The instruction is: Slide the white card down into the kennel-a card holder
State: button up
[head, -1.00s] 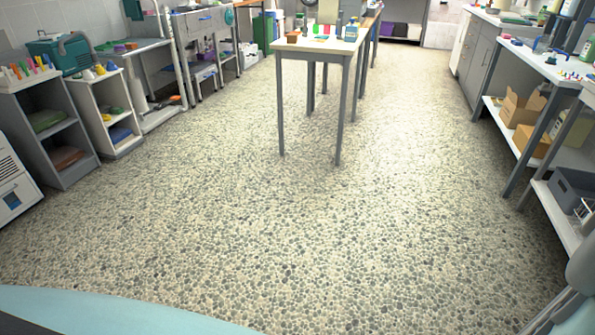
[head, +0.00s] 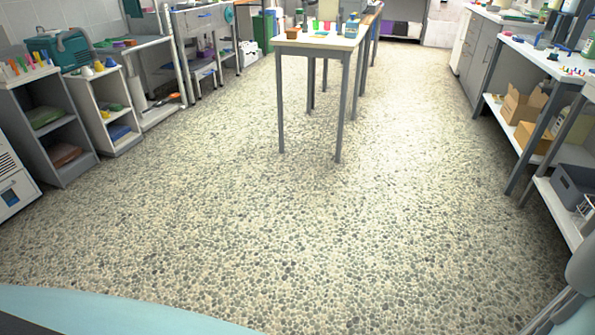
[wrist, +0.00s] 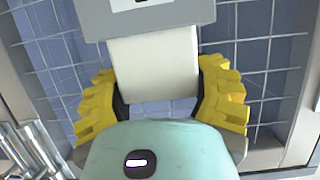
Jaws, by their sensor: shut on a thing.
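My gripper (wrist: 157,80) shows in the wrist view with its two yellow ribbed fingers on either side of the white card (wrist: 155,62). It is shut on the card by its left and right edges. The card's far edge meets a grey piece with a dark mark (wrist: 145,14), which looks like the card holder. I cannot tell whether the card is inside it, behind it or only touching it. The head view shows neither gripper, card nor holder.
A wire grid (wrist: 262,60) with blue behind it lies around the card, with a grey frame (wrist: 300,105) at the right. Shiny metal parts (wrist: 28,150) are at lower left. In the head view, the floor (head: 240,220) is clear before a white-topped table (head: 318,41); shelves line both sides.

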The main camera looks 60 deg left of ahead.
jog(key=shift+f, duration=0.15)
jog(key=o, duration=1.2)
jog(key=shift+a, duration=0.1)
jog(key=v, duration=1.2)
